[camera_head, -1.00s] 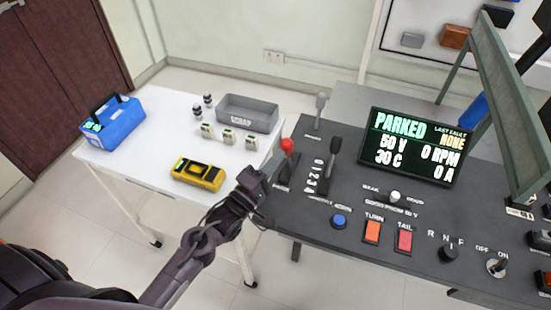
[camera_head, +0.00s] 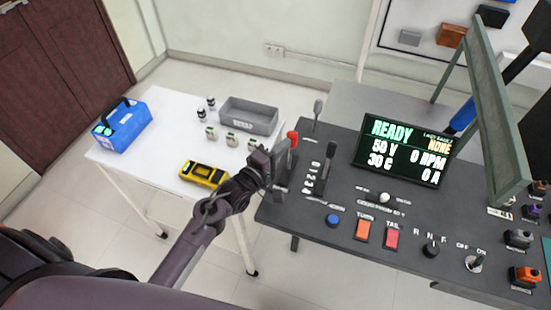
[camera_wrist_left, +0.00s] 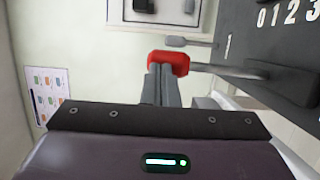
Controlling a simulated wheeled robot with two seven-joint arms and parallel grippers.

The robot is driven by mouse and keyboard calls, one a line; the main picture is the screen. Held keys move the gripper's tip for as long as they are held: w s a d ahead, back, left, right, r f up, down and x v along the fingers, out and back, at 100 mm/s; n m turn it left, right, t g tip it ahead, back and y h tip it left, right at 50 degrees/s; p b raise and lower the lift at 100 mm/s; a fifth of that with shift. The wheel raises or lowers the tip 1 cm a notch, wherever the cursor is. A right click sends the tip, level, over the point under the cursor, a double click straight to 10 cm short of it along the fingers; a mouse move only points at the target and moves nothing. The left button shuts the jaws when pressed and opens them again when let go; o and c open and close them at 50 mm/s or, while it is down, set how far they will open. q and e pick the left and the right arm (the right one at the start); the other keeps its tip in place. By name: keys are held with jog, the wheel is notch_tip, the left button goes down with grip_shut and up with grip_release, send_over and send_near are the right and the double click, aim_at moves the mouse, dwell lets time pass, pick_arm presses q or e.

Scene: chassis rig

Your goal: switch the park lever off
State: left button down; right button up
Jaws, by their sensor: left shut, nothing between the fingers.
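The park lever has a red knob (camera_head: 293,137) and stands at the left edge of the dark control desk (camera_head: 300,215). My left gripper (camera_head: 282,150) is shut and empty, with its fingertips at the red knob. In the left wrist view the shut fingers (camera_wrist_left: 162,80) reach up to the red knob (camera_wrist_left: 168,62) and appear to touch it. The display (camera_head: 405,148) reads READY, with 50 V, 30 C, 0 RPM and 0 A. My right gripper is not in view.
A black lever (camera_head: 328,165) stands just right of the red one, and a grey-knobbed lever (camera_head: 317,108) behind it. A white table (camera_head: 165,130) to the left holds a blue case (camera_head: 122,127), a yellow meter (camera_head: 204,174) and a grey bin (camera_head: 249,116).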

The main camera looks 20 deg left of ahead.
pick_arm(q)
jog(key=shift+w+r, duration=0.25)
jog(key=shift+w, duration=0.95)
jog(key=shift+w+r, duration=0.1)
jog(key=shift+r, duration=0.1)
